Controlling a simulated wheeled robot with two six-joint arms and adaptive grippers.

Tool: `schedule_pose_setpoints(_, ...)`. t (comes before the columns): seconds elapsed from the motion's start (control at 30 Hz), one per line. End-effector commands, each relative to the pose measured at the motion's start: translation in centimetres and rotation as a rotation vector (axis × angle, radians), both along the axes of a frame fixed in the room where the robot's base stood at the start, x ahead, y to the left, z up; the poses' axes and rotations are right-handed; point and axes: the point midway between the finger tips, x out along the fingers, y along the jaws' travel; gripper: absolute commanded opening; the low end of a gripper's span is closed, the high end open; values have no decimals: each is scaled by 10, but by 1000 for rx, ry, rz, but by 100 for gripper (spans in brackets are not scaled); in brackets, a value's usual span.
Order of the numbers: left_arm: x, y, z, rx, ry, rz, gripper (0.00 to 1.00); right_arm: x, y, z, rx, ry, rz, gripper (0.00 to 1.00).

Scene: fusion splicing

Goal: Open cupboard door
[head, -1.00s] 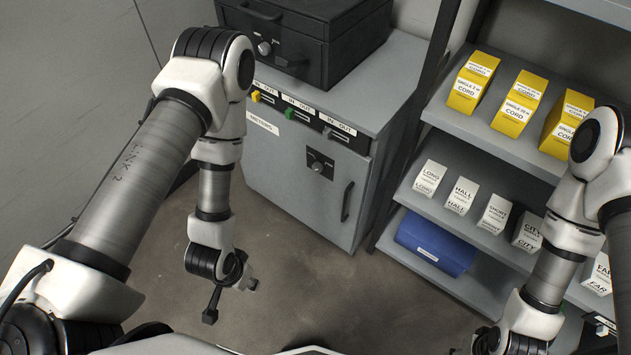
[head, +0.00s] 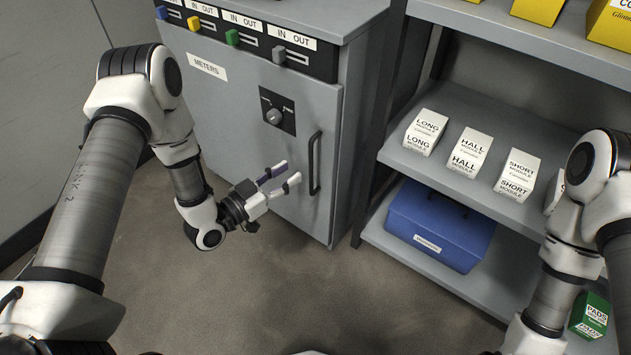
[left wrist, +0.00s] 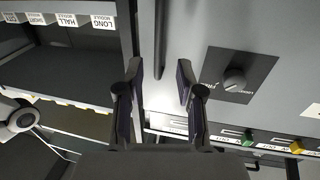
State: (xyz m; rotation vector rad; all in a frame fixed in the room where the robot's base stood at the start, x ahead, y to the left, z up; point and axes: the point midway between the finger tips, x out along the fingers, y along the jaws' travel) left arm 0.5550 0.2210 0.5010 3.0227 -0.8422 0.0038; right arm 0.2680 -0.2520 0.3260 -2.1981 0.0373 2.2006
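The grey cupboard door (head: 238,120), labelled METERS, is shut in the head view. Its dark vertical bar handle (head: 314,163) is near the door's right edge, and a black plate with a round knob (head: 274,116) sits left of the handle's top. My left gripper (head: 291,173) is open and empty, its fingers pointing right toward the handle and just short of it. In the left wrist view the handle (left wrist: 160,40) shows beyond and between the two open fingertips, apart from them. My right arm comes in at the right edge of the head view, but its gripper is not visible.
A shelf rack (head: 520,125) stands right of the cupboard, with white module boxes (head: 468,150), a blue case (head: 440,224) and yellow boxes above. Coloured sliders (head: 232,37) line the cupboard's top front. The floor (head: 260,285) before the cupboard is clear.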

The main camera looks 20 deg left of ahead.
Motion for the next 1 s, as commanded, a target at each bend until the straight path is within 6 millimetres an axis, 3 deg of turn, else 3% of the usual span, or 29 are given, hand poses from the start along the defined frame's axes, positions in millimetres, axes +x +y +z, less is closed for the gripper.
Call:
schedule_pose_setpoints(0.13,11,-8,0,3,-2,-5,37,1,0,-4,0,-2,0,40)
schedule_pose_setpoints(0.5,63,-40,0,2,0,-3,37,0,0,-24,0,-1,0,40)
schedule_pose_setpoints(0.77,67,-41,2,1,2,-1,37,0,0,-23,0,-1,0,40)
schedule_pose_setpoints(0.87,67,-41,2,1,2,-1,5,0,0,-23,0,-1,0,40)
schedule_pose_setpoints(0.9,67,-41,2,2,3,-1,0,0,0,-23,0,-1,0,40)
schedule_pose_setpoints(1.0,66,-41,2,2,3,-1,0,0,0,-23,0,-1,0,40)
